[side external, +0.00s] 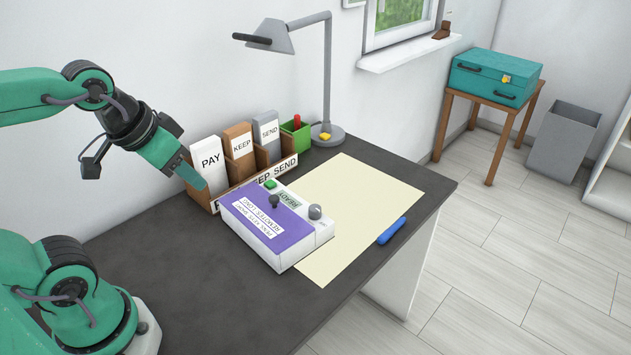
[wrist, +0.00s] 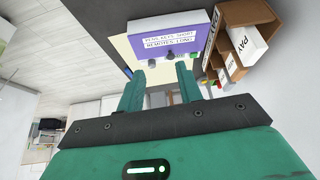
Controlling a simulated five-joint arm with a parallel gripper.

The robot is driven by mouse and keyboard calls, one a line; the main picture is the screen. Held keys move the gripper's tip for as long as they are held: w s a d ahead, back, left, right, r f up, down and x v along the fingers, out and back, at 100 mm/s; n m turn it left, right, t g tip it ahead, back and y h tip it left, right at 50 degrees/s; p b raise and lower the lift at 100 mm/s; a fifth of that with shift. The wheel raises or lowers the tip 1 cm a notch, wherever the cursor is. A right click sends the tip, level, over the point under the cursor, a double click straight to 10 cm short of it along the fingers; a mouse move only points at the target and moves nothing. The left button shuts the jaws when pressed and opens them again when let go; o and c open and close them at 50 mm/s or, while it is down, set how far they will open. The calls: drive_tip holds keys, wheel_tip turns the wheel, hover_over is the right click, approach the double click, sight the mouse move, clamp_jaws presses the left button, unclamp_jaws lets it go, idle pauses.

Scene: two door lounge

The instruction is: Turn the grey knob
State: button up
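A white box with a purple top (side external: 257,222) lies on the dark table. A grey knob (side external: 315,211) stands at its right end, and it also shows in the wrist view (wrist: 152,63). A dark knob (side external: 274,201) and a green button (side external: 270,184) sit near the box's back edge. My gripper (side external: 199,184) is in the air left of the box, near the letter rack. In the wrist view its two fingers (wrist: 160,70) are apart with nothing between them, and the box lies beyond their tips.
A wooden letter rack (side external: 247,183) with PAY, KEEP and SEND holders stands behind the box. A grey lamp (side external: 327,134) and a green container (side external: 296,135) are farther back. A cream sheet (side external: 370,190) and a blue pen (side external: 391,230) lie to the right. The table's front left is clear.

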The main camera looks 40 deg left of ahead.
drive_tip(key=w+n, duration=0.1)
drive_tip(key=n+g, duration=0.5)
drive_tip(key=n, duration=1.6)
hover_over(314, 207)
drive_tip(key=shift+s+d+f, duration=0.1)
drive_tip(key=shift+d+f, duration=0.05)
drive_tip(key=shift+f, duration=5.4)
drive_tip(key=shift+f, duration=3.9)
drive_tip(key=c, duration=0.7)
